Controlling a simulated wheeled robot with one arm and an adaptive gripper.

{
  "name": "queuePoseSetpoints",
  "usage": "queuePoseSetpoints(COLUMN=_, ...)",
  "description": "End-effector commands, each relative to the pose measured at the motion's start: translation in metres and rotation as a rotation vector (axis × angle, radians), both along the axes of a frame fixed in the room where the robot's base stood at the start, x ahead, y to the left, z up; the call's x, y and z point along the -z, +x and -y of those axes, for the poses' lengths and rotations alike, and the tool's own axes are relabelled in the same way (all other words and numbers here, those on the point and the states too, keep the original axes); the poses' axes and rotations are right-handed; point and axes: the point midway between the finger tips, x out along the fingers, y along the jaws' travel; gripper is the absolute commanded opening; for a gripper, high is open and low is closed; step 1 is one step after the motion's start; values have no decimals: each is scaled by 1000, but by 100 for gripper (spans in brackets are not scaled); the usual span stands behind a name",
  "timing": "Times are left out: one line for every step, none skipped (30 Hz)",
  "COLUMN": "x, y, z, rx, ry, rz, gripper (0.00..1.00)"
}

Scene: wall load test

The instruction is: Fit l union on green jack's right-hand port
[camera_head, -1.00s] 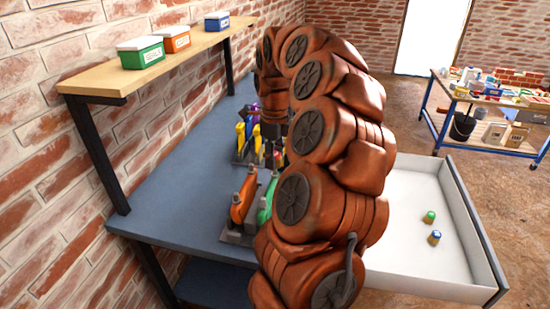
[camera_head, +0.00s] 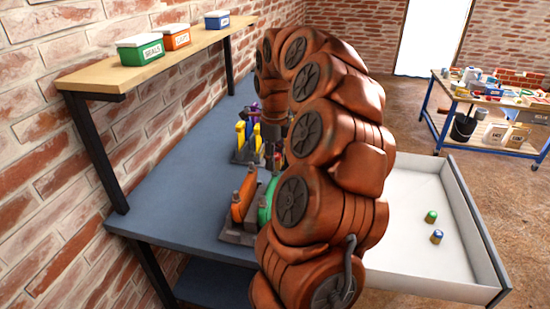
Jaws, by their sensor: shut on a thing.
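The green jack (camera_head: 264,207) stands on the blue-grey bench beside an orange jack (camera_head: 243,198). My arm covers its right side, so its right-hand port is hidden. My gripper (camera_head: 272,150) is partly in view as a dark shape beyond the green jack, at the left edge of my arm. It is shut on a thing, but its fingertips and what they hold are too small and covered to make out. I cannot tell which piece is the l union.
Yellow and purple jacks (camera_head: 249,133) stand farther back on the bench (camera_head: 172,195). A white tray (camera_head: 405,275) at right holds a green-topped piece (camera_head: 431,217) and a blue-topped piece (camera_head: 437,237). A wall shelf (camera_head: 100,78) carries labelled boxes. A blue trolley (camera_head: 497,147) stands behind.

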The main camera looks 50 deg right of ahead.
Motion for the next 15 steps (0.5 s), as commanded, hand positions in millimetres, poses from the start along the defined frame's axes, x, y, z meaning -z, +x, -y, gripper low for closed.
queuePoseSetpoints(x=2, y=0, z=0, rx=0, ry=0, rz=0, gripper=2)
queuePoseSetpoints(x=3, y=0, z=0, rx=0, ry=0, rz=0, gripper=2)
queuePoseSetpoints(x=4, y=0, z=0, rx=0, ry=0, rz=0, gripper=2)
queuePoseSetpoints(x=5, y=0, z=0, rx=0, ry=0, rz=0, gripper=2)
queuePoseSetpoints(x=6, y=0, z=0, rx=0, ry=0, rz=0, gripper=2)
queuePoseSetpoints(x=6, y=0, z=0, rx=0, ry=0, rz=0, gripper=2)
queuePoseSetpoints(x=7, y=0, z=0, rx=0, ry=0, rz=0, gripper=2)
queuePoseSetpoints(x=8, y=0, z=0, rx=0, ry=0, rz=0, gripper=2)
queuePoseSetpoints(x=9, y=0, z=0, rx=0, ry=0, rz=1, gripper=2)
queuePoseSetpoints(x=10, y=0, z=0, rx=0, ry=0, rz=1, gripper=2)
queuePoseSetpoints(x=10, y=0, z=0, rx=0, ry=0, rz=1, gripper=2)
queuePoseSetpoints(x=11, y=0, z=0, rx=0, ry=0, rz=1, gripper=2)
queuePoseSetpoints(x=12, y=0, z=0, rx=0, ry=1, rz=1, gripper=2)
queuePoseSetpoints(x=13, y=0, z=0, rx=0, ry=1, rz=1, gripper=2)
queuePoseSetpoints(x=14, y=0, z=0, rx=0, ry=1, rz=1, gripper=2)
